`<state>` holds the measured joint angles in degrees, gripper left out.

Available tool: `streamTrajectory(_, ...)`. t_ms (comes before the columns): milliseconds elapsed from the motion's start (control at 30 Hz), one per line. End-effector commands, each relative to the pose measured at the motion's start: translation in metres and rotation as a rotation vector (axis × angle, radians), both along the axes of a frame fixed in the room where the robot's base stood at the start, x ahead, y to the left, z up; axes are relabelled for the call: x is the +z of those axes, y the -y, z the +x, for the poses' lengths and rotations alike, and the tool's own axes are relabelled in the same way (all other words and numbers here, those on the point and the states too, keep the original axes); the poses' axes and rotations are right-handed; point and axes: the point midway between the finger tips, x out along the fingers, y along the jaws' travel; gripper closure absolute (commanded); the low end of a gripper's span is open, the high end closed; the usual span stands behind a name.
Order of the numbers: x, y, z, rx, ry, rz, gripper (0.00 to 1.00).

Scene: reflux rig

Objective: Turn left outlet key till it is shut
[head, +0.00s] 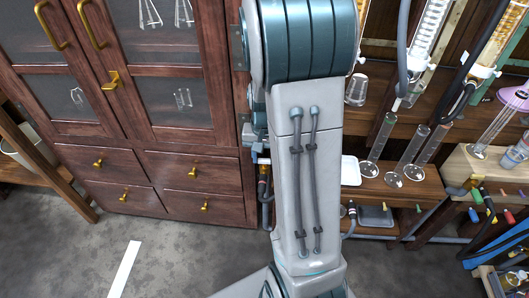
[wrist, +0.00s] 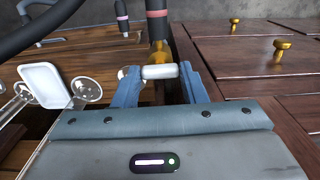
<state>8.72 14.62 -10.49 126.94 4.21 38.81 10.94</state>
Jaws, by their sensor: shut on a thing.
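The outlet key (wrist: 160,72) is a short pale grey bar in the wrist view, in front of a brass outlet body (wrist: 159,52). My gripper (wrist: 159,74) has its two blue fingers on either side of the bar, one at each end, and is shut on it. The bar lies roughly level across the picture. A dark hose with a pink band (wrist: 157,13) runs up from the brass outlet. In the head view my own arm covers the gripper and the key.
A dark wooden cabinet with brass-knobbed drawers (head: 193,172) stands close on the left of my arm. Glass cylinders (head: 380,138) and a white tray (head: 350,170) stand on the shelf to the right.

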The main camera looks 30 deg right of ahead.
Motion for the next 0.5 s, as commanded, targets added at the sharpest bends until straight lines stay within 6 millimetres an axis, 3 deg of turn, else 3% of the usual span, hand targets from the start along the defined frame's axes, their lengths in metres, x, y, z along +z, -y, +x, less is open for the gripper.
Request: streamTrajectory(500,0.0006,0.0007,0.001,-0.065,0.004,-0.001,0.85)
